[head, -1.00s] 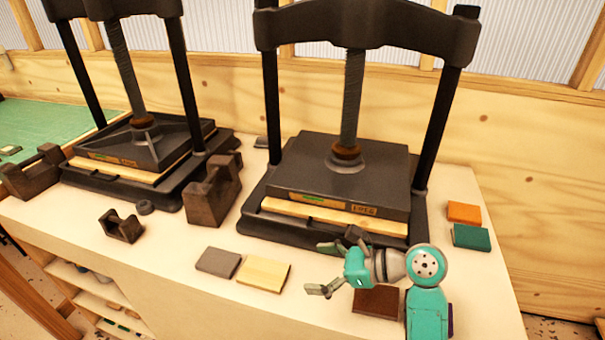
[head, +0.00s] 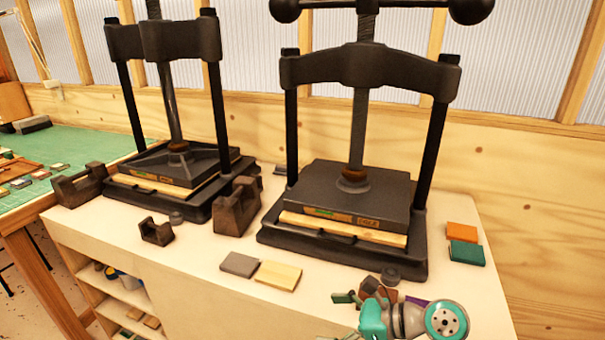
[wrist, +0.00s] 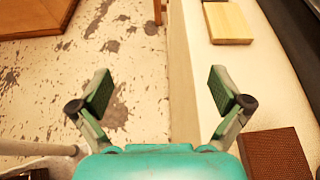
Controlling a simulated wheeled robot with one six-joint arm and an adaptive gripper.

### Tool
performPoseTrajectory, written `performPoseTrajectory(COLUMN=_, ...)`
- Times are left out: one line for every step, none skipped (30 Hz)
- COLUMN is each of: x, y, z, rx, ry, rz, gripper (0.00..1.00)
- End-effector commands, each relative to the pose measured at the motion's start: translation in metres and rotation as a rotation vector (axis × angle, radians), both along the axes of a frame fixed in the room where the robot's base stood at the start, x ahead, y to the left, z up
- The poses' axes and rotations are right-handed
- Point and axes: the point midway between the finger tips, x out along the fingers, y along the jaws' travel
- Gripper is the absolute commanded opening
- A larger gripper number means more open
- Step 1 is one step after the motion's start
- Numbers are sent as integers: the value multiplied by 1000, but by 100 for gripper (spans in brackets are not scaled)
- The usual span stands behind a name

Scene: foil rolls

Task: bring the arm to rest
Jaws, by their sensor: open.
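My gripper (wrist: 160,92) is open and empty in the wrist view, its two padded fingers spread wide. It hangs over the front edge of the pale bench (wrist: 182,70), with the speckled floor (wrist: 130,50) below to the left. In the head view my teal gripper and wrist are low at the right, partly cut off by the bottom edge. A dark brown block (wrist: 275,155) lies on the bench right of the fingers; in the head view my arm partly hides it.
Two black screw presses (head: 350,210) (head: 175,175) stand on the bench. A grey block (head: 239,264), a yellow block (head: 278,275), and orange (head: 461,232) and green (head: 465,253) blocks lie in front and right. Brown cradles (head: 237,208) stand between the presses.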

Motion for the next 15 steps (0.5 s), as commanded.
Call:
performPoseTrajectory(x=0, y=0, z=0, rx=0, ry=0, rz=0, gripper=100)
performPoseTrajectory(x=0, y=0, z=-1, rx=-1, ry=-2, rz=-1, gripper=100)
performPoseTrajectory(x=-1, y=0, z=-5, rx=-3, ry=-9, rz=-8, gripper=100)
performPoseTrajectory(x=-2, y=0, z=-7, rx=-6, ry=-15, rz=-11, gripper=100)
performPoseTrajectory(x=-2, y=0, z=-9, rx=-7, ry=-21, rz=-14, gripper=100)
performPoseTrajectory(x=-3, y=0, z=-12, rx=-10, ry=-28, rz=-18, gripper=100)
performPoseTrajectory(x=-3, y=0, z=-14, rx=-12, ry=-36, rz=-22, gripper=100)
performPoseTrajectory(x=-4, y=0, z=-17, rx=-16, ry=-43, rz=-27, gripper=100)
performPoseTrajectory(x=-5, y=0, z=-20, rx=-19, ry=-51, rz=-32, gripper=100)
performPoseTrajectory(x=-6, y=0, z=-23, rx=-23, ry=-57, rz=-36, gripper=100)
performPoseTrajectory(x=-6, y=0, z=-26, rx=-27, ry=-67, rz=-41, gripper=100)
performPoseTrajectory(x=-7, y=0, z=-29, rx=-31, ry=-78, rz=-48, gripper=100)
performPoseTrajectory(x=-9, y=0, z=-33, rx=-36, ry=-87, rz=-52, gripper=100)
performPoseTrajectory(x=-10, y=0, z=-36, rx=-42, ry=-97, rz=-59, gripper=100)
performPoseTrajectory(x=-11, y=-1, z=-41, rx=-50, ry=-111, rz=-67, gripper=100)
